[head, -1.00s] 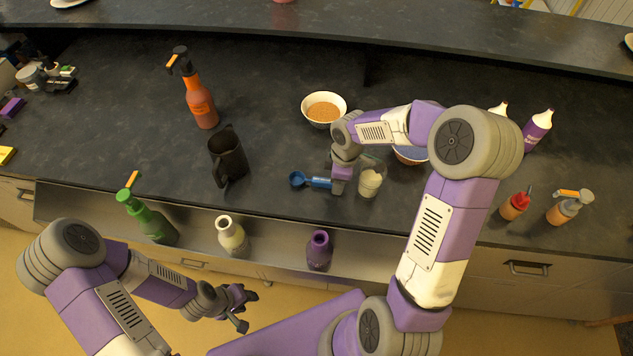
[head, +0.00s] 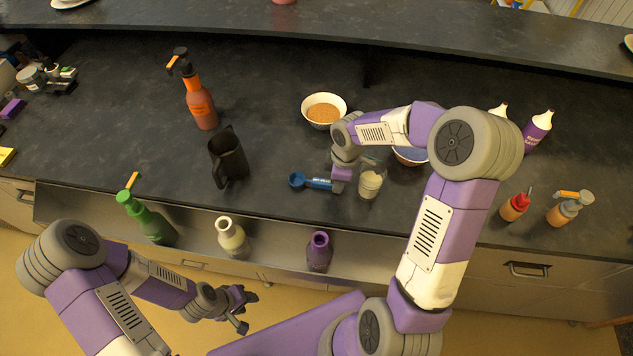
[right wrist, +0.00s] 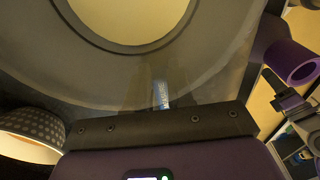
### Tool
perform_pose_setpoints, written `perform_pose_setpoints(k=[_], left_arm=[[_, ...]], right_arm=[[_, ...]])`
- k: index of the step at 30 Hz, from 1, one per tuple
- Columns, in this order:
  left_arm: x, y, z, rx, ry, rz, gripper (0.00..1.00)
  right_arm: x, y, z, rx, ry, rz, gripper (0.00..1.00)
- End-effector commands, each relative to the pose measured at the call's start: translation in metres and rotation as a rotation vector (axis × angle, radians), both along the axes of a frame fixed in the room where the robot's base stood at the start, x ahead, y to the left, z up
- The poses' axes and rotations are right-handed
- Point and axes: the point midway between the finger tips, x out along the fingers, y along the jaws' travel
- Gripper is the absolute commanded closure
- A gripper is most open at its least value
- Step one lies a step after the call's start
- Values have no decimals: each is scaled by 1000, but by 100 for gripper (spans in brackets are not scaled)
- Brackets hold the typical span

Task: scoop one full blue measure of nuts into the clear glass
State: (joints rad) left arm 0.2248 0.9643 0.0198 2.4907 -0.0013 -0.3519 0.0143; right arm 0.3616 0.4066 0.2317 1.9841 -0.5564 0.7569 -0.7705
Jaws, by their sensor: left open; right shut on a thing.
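The blue measure (head: 298,180) is in the head view, its handle running right into my right gripper (head: 334,186), which is shut on it just above the counter. Whether the measure holds anything is too small to tell. The clear glass (head: 369,186) stands just right of that gripper, with pale contents in it. A white bowl (head: 335,101) of tan-brown grainy food, possibly the nuts, stands behind. My left gripper (head: 244,311) is open and empty in front of the counter. In the right wrist view a small blue piece, likely the measure's handle (right wrist: 161,94), shows through a blurred, see-through surface.
A second bowl (head: 411,156) is partly hidden behind my right arm. A black jug (head: 229,158) and an orange spray bottle (head: 201,105) stand left. Green (head: 152,220), cream (head: 232,237) and purple (head: 319,251) bottles line the front ledge. Counter between jug and measure is clear.

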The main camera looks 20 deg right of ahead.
Motion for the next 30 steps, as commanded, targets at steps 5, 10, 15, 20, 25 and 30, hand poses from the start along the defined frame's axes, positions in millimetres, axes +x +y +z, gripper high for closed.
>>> perform_pose_setpoints(k=[5,10,15,20,25,30], left_arm=[[0,0,1,0,0,0,57],[0,0,5,0,0,0,57],[0,0,10,0,0,0,57],[0,0,13,0,0,0,57],[0,0,12,0,0,0,57],[0,0,13,0,0,0,57]], right_arm=[[0,0,2,0,0,0,100],[0,0,6,-1,-1,0,100],[0,0,12,0,0,-1,100],[0,0,15,0,0,-1,100],[0,0,14,0,0,0,100],[0,0,16,0,0,0,100]])
